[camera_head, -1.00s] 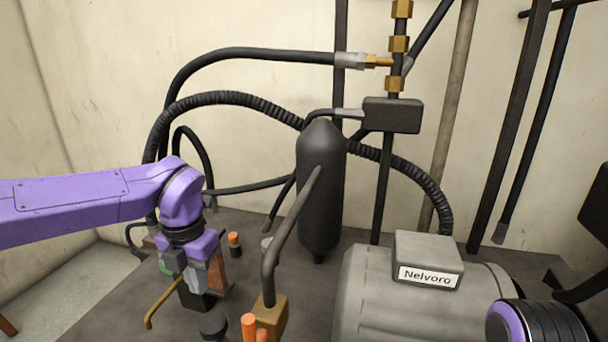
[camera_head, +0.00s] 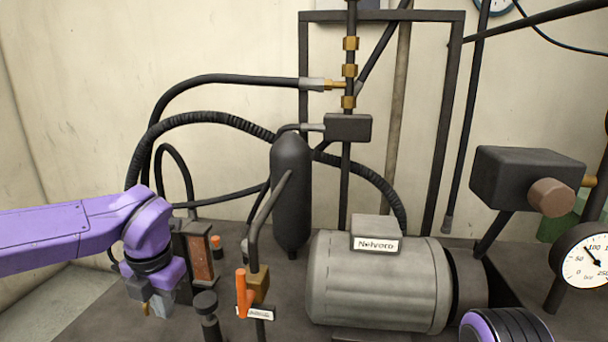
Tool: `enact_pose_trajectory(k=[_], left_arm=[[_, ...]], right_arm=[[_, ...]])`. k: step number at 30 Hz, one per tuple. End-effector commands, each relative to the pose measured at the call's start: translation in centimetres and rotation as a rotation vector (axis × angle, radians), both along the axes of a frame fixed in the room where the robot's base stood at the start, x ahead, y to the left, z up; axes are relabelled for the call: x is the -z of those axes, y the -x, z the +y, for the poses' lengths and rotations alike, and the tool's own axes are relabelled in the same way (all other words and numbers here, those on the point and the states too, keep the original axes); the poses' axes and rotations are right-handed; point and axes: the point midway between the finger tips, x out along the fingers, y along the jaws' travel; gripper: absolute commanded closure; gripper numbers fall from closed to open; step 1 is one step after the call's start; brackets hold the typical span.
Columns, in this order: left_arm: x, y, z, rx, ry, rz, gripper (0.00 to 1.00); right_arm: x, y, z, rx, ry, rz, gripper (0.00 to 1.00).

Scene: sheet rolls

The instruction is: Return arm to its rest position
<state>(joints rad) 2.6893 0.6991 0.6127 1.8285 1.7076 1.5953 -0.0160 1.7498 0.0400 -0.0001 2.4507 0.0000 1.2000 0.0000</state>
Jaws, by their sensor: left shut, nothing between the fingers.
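My left arm comes in from the left, purple with a black wrist. My left gripper (camera_head: 160,304) points down at the lower left and is shut with nothing in it. It is in front of and left of a dark block with a reddish-brown face (camera_head: 201,257), apart from the orange-handled valve (camera_head: 242,293). The purple and black part of my other arm shows at the bottom right edge. Its gripper is out of view.
A grey motor labelled Nelvoro (camera_head: 375,285) stands right of centre. A black cylinder (camera_head: 291,195) stands behind the valve. A black knob (camera_head: 206,305) is right of my left gripper. A pressure gauge (camera_head: 588,256) is at the right. Black hoses (camera_head: 225,118) arch behind.

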Motion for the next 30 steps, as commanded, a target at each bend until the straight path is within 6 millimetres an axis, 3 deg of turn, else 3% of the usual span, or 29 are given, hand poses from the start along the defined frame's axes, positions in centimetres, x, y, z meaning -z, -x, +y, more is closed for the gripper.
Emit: enact_pose_trajectory(k=[7,11,14,17,19,22,24,27,30], left_arm=[[1.5,-1.7,2.9,0.111,-0.204,-0.11,1.0],[3.9,-2.7,4.5,0.238,-0.384,-0.149,1.0],[6.7,-3.3,5.5,0.389,-0.547,-0.159,1.0],[11.0,-3.2,6.1,0.621,-0.723,-0.139,1.0],[15.7,-2.1,6.0,0.873,-0.845,-0.1,1.0],[23.6,2.1,4.9,1.317,-0.932,-0.019,1.0],[28.3,6.2,4.1,1.594,-0.918,0.036,1.0],[33.5,13.4,3.6,1.921,-0.823,0.119,1.0],[36.6,20.0,4.0,2.133,-0.704,0.208,1.0]], right_arm=[[0.0,-0.1,0.0,0.0,0.0,-0.001,0.57],[0.0,-0.1,0.0,0.0,0.0,-0.001,0.57],[0.0,0.0,0.0,0.0,0.0,-0.001,0.57],[0.0,0.0,0.0,0.0,0.0,-0.001,0.57],[0.0,0.0,0.0,0.0,0.0,-0.001,0.57],[0.0,0.0,0.0,0.0,0.0,-0.001,0.57],[0.0,0.0,0.0,0.0,0.0,-0.001,0.57],[0.0,0.0,0.0,0.0,0.0,-0.001,0.57],[0.0,0.0,0.0,0.0,0.001,-0.001,0.57]])
